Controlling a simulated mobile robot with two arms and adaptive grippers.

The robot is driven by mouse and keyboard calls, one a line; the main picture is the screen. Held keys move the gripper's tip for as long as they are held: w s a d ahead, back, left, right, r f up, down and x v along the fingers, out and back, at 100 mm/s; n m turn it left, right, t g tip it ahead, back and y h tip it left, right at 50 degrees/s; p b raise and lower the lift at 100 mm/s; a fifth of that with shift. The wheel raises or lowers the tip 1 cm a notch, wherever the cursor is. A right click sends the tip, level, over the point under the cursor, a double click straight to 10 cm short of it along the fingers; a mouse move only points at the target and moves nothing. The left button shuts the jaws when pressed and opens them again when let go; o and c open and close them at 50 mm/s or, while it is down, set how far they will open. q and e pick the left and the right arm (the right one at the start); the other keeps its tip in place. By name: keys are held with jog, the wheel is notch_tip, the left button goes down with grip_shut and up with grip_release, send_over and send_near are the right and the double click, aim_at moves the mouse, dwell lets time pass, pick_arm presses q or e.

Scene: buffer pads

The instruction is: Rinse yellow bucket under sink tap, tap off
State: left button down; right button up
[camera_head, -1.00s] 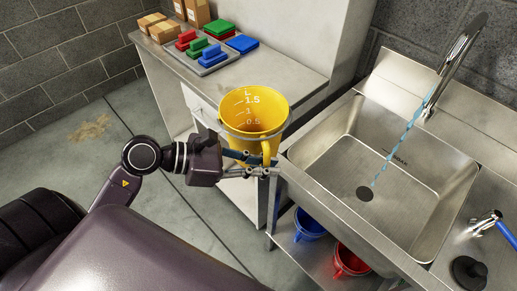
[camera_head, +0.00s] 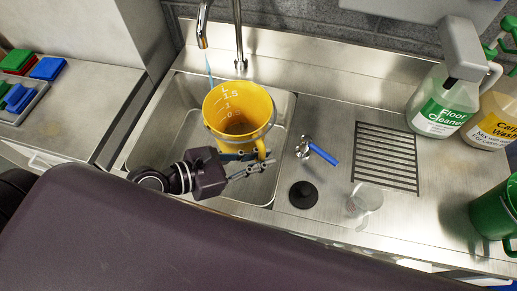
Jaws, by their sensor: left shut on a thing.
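The yellow bucket (camera_head: 240,108), with white measuring marks inside, is held over the steel sink (camera_head: 150,135). A brownish patch shows at its bottom. My left gripper (camera_head: 250,163) is shut on the bucket's near side by its handle. The tap (camera_head: 202,30) stands behind the bucket. A thin blue stream (camera_head: 209,70) runs down from it to the bucket's back rim; I cannot tell whether it falls inside or behind. A metal valve with a blue handle (camera_head: 323,154) sits on the counter right of the sink. My right gripper is not in view.
Right of the sink are a black plug (camera_head: 303,194), a clear cup (camera_head: 364,202), a drain grille (camera_head: 386,158), a floor cleaner jug (camera_head: 440,105), a carpet wash jug (camera_head: 492,122) and a green jug (camera_head: 492,215). A side table (camera_head: 65,110) with coloured blocks stands at left.

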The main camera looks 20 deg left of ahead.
pick_arm(q)
jog(key=shift+w+a, duration=0.3)
jog(key=shift+a, duration=0.1)
jog(key=w+a+b, duration=0.1)
jog(key=w+a, duration=0.1)
jog(key=a, duration=0.1)
jog(key=w+a+b, duration=0.1)
jog(key=w+a, duration=0.2)
jog(key=w+a+b, duration=0.1)
jog(key=w+a, duration=0.2)
jog(key=shift+w+a, duration=0.2)
jog(key=shift+a, duration=0.2)
jog(key=shift+w+a, duration=0.35)
jog(key=shift+a, duration=0.1)
jog(key=shift+r, duration=0.1)
dwell(0.7)
jog(key=s+d+p, duration=0.1)
jog(key=s+d, duration=0.3)
jog(key=d, duration=0.1)
jog(key=s+d+p, duration=0.1)
jog(key=s+d, duration=0.4)
jog(key=shift+s+d+p, duration=0.2)
jog(key=shift+d+p, duration=0.1)
jog(key=shift+p, duration=0.05)
jog(key=shift+a, duration=0.1)
dwell(0.4)
